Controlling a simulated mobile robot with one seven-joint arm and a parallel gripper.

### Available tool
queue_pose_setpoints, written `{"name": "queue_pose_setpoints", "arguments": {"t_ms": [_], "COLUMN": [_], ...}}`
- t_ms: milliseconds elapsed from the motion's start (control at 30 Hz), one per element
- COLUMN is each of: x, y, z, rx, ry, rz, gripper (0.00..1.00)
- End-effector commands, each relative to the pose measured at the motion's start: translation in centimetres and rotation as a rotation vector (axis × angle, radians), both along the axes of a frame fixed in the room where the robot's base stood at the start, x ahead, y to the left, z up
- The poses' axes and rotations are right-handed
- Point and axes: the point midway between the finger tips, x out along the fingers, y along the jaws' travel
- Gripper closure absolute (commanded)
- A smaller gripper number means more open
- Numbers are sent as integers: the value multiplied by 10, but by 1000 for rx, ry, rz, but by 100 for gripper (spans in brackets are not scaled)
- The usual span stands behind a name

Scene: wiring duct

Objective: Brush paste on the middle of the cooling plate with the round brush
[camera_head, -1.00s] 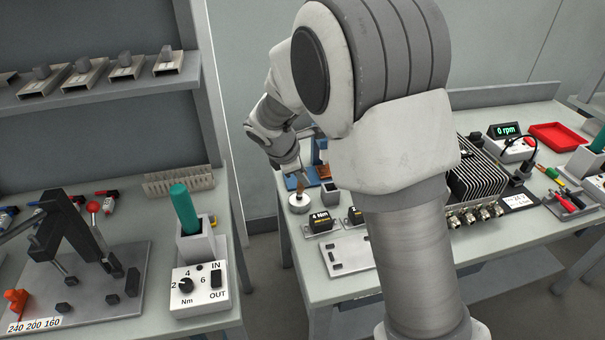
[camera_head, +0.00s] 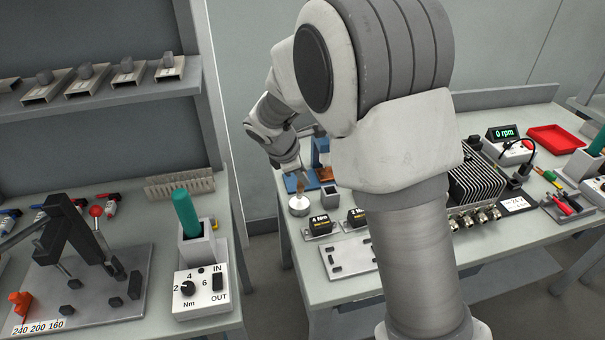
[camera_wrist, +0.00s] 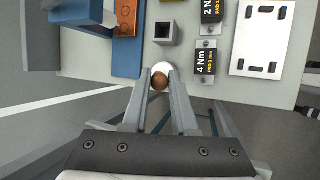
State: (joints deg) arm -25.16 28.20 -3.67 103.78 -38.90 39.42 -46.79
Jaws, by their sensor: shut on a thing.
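My gripper (camera_wrist: 160,75) is shut on the round brush, whose brown round handle end (camera_wrist: 159,82) shows between the fingers in the wrist view. The bristles are hidden below the handle. A white round pot (camera_wrist: 164,69) lies directly under the brush; it also shows in the head view (camera_head: 299,207). I cannot tell whether the brush touches the paste inside. A flat pale plate with dark slots (camera_wrist: 264,40), which looks like the cooling plate, lies to the right in the wrist view, apart from my gripper. In the head view my arm partly hides this plate (camera_head: 345,259).
Black blocks marked 4 Nm (camera_wrist: 204,61) and 2 Nm (camera_wrist: 211,11) stand between pot and plate. A grey square holder (camera_wrist: 167,32) and a blue stand (camera_wrist: 126,58) with a copper-coloured piece (camera_wrist: 125,18) are beyond the pot. A finned block (camera_head: 478,183) stands farther right.

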Motion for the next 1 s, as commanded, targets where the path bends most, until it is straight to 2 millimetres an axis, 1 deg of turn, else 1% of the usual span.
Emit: {"name": "queue_pose_setpoints", "arguments": {"t_ms": [33,600,1000], "x": [0,0,0], "y": [0,0,0], "z": [9,53,53], "rx": [0,0,0], "ry": [-1,-1,-1], "rz": [-1,0,0], "gripper": [100,100,100]}}
